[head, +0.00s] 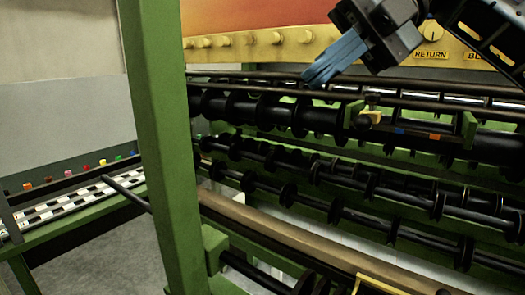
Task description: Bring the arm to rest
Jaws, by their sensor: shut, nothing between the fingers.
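My gripper (322,70) is at the upper middle of the head view, at the end of my dark arm that comes in from the top right. Its blue-grey fingers are together, with nothing between them. They point down and to the left, and in the picture they overlap the yellow strip and the upper edge of the black spool rows (290,112). I cannot tell how far the fingertips are from the rail behind them.
A green post (160,150) stands upright left of the gripper. A yellow panel strip (432,54) with knobs and a "RETURN" label runs behind the arm. A rack with small coloured pieces (75,205) is at the left. Grey floor shows at the lower left.

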